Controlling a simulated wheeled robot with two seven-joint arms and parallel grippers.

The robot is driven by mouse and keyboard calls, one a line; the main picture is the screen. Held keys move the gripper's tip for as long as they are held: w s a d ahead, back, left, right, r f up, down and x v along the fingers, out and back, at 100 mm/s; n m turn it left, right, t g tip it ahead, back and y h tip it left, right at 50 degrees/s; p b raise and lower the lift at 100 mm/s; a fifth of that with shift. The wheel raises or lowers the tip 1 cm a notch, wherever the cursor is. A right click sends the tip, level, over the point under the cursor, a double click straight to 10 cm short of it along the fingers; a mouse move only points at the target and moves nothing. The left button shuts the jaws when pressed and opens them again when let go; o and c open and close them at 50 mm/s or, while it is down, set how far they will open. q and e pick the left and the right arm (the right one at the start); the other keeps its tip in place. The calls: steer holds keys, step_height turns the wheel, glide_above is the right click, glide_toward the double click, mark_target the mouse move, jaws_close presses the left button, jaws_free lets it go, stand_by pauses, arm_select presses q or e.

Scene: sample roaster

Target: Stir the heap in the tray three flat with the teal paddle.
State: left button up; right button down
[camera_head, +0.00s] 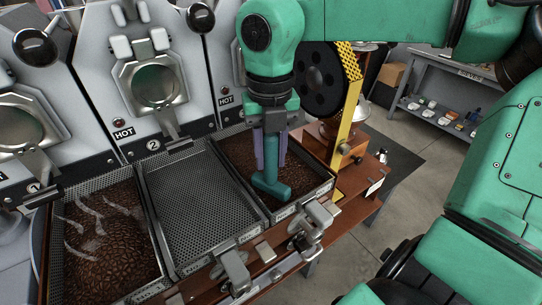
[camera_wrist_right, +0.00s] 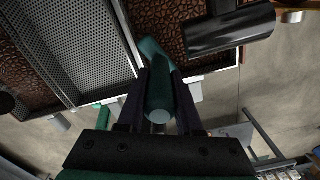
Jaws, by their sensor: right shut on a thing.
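The teal paddle (camera_head: 271,180) points down over the beans of tray three (camera_head: 310,197), the right-hand tray, its broad end low among or just above them; I cannot tell if it touches. My right gripper (camera_head: 270,150) is shut on the paddle's handle. The wrist view shows the handle (camera_wrist_right: 160,95) between the two dark fingers (camera_wrist_right: 160,110), with the paddle's far end (camera_wrist_right: 152,50) by the beans (camera_wrist_right: 185,18). The dark brown beans (camera_head: 238,152) spread across much of tray three; the gripper and paddle hide part of them. My left gripper is not in view.
The middle tray (camera_head: 195,205) is an empty perforated tray. The left tray (camera_head: 105,245) holds beans with pale smoke above. Roaster fronts marked HOT (camera_head: 155,85) stand behind. A yellow guard (camera_head: 350,100) stands close right of my gripper. Metal latches (camera_head: 308,228) line the front edge.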

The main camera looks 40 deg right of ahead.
mark_target(274, 138)
step_height(274, 138, up, 4)
steer(key=shift+f+p, duration=0.1)
steer(key=shift+p, duration=0.85)
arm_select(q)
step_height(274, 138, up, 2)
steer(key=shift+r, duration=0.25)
arm_select(e)
steer(key=shift+f, duration=0.1)
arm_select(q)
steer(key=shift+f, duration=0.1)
arm_select(e)
steer(key=shift+s, duration=0.1)
steer(key=shift+s, duration=0.4)
arm_select(q)
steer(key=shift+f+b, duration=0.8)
steer(key=shift+b, duration=0.15)
arm_select(e)
steer(key=s+r, duration=0.3)
steer(key=s, duration=0.6)
